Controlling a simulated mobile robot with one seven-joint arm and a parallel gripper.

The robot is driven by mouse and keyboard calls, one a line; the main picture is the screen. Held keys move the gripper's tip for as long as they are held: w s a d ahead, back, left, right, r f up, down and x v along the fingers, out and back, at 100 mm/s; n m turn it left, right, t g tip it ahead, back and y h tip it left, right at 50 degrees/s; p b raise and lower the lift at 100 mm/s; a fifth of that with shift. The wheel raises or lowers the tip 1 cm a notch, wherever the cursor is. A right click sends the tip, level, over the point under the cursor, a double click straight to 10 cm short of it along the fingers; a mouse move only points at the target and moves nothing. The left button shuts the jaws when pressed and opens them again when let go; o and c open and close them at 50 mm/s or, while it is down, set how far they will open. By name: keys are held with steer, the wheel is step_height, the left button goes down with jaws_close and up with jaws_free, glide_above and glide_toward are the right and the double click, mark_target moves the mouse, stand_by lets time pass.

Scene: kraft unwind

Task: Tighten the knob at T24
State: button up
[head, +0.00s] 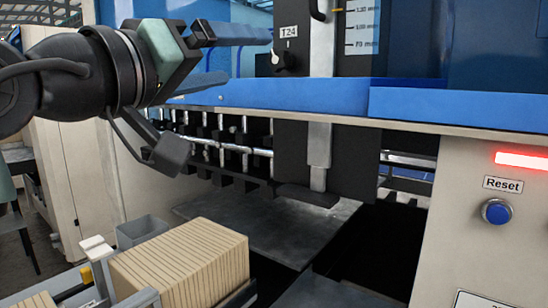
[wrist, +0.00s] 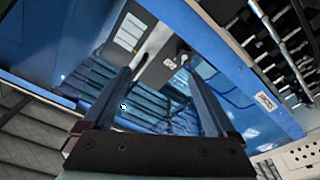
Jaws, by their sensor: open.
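The T24 label (head: 289,32) sits on a dark plate of the blue machine in the head view. Just below it is a small black knob (head: 284,60) with a light part. My gripper (head: 250,54) is open, with its two long blue fingers pointing right toward the knob. The fingertips look just left of it, and nothing is between them. In the wrist view the fingers of my gripper (wrist: 157,68) reach toward the dark plate. What looks like the knob (wrist: 184,57) shows near the right fingertip. I cannot tell whether they touch.
A blue ledge (head: 270,97) runs below the knob. A white scale (head: 362,28) is right of it. A blue Reset button (head: 497,211) and a lit red bar (head: 521,160) are at the right. A stack of tan boards (head: 180,265) stands at lower left.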

steer(key=s+d+f+m+t+y+b, duration=0.1)
steer(key=s+d+f+t+y+b, duration=0.2)
steer(key=s+d+f+t+b, duration=0.2)
step_height(320, 180, down, 2)
steer(key=shift+s+d+f+t+b, duration=0.15)
steer(key=shift+s+t+b, duration=0.45)
steer(key=shift+t, duration=0.4)
